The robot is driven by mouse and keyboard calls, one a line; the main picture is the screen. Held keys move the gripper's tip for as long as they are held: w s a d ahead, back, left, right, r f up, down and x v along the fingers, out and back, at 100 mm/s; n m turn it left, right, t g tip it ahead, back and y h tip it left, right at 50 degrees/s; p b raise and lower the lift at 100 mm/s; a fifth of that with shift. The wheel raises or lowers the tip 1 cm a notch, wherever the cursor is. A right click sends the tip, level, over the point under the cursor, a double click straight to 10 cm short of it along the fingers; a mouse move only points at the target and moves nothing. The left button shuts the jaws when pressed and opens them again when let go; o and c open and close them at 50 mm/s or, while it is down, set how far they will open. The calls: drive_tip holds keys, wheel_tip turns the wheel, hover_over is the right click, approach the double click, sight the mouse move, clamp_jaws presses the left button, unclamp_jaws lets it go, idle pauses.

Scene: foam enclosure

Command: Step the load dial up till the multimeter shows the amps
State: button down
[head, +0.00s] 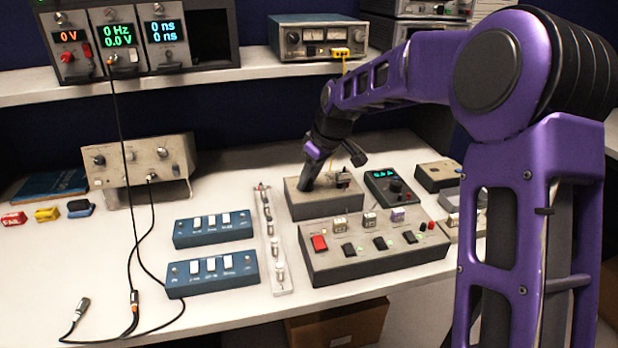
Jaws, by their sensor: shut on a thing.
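The multimeter (390,188) is a dark handheld unit with a lit green display and a round knob, lying on the bench right of centre. Its green digits are too small to read surely. Left of it stands a grey box (318,206) with small fittings on top. My gripper (306,185) points down onto the left part of this box's top, shut on what appears to be the load dial. The dial itself is hidden by the fingers, so its setting cannot be seen.
A wide grey panel (375,262) with a red switch and black rockers stands in front of the box. Two blue switch boxes (213,228) and a clear strip (272,245) lie left. Black cables (132,235) hang at left. A yellow lead runs down behind my arm.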

drive_tip(key=m+t+h, duration=0.1)
drive_tip(key=m, duration=0.2)
drive_tip(key=shift+a+m, duration=0.15)
drive_tip(key=shift+m, duration=0.15)
drive_tip(key=shift+m+t+h+b, duration=0.3)
drive_tip(key=shift+m+h+b, duration=0.35)
drive_tip(key=shift+m, duration=1.55)
drive_tip(key=shift+h, duration=0.25)
drive_tip(key=c, duration=0.5)
unclamp_jaws()
drive_tip(key=shift+c, duration=0.2)
drive_tip(key=p+v, duration=0.3)
drive_tip(key=v, duration=1.4)
drive_tip(key=shift+r, duration=0.3)
drive_tip(key=shift+s, duration=0.15)
